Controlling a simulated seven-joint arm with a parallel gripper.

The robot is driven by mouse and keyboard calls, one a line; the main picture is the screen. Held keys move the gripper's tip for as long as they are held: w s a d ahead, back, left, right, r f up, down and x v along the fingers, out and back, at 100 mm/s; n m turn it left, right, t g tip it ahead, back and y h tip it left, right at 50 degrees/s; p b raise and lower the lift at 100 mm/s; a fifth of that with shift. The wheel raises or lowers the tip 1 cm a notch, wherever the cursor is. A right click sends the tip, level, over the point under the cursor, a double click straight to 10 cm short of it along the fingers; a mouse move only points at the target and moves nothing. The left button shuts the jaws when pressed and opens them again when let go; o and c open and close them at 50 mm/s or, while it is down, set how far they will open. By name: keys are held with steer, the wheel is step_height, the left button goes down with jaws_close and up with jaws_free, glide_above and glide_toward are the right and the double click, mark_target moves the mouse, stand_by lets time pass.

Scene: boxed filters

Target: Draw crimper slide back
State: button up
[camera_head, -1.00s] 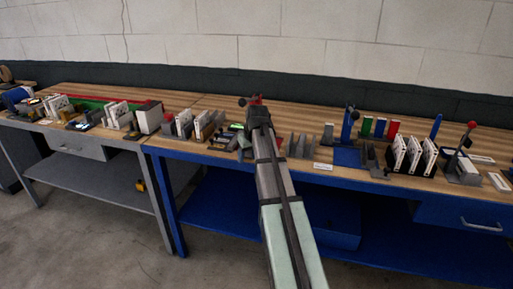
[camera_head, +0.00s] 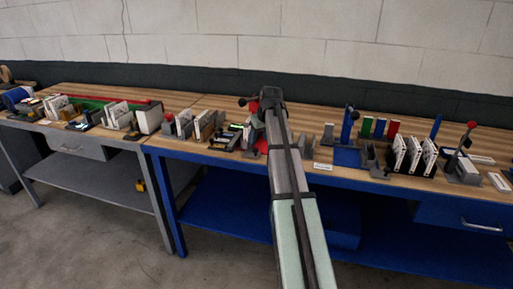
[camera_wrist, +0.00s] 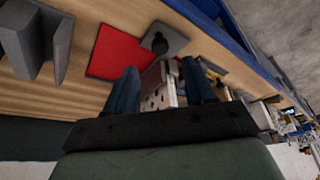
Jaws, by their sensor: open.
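My gripper (camera_wrist: 159,66) is open, with its two dark blue fingers spread in the wrist view. Between and beyond the fingers is a pale metal part with holes (camera_wrist: 158,88), partly hidden by them. Just past the fingertips, a black round knob (camera_wrist: 160,43) stands on a flat grey block (camera_wrist: 172,36); no finger touches the knob. I cannot tell for certain which of these parts is the crimper slide. In the head view a dark ball (camera_head: 242,102) shows left of my wrist, and my arm hides much of that spot.
A red square pad (camera_wrist: 118,52) lies beside the grey block, and a grey slotted holder (camera_wrist: 30,40) is near it. In the head view, racks of white filters (camera_head: 414,154) and a red-knobbed lever (camera_head: 471,125) stand to the right on the bench.

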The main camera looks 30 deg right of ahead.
mark_target(256, 149)
steer(key=shift+x, duration=3.5)
jaws_close()
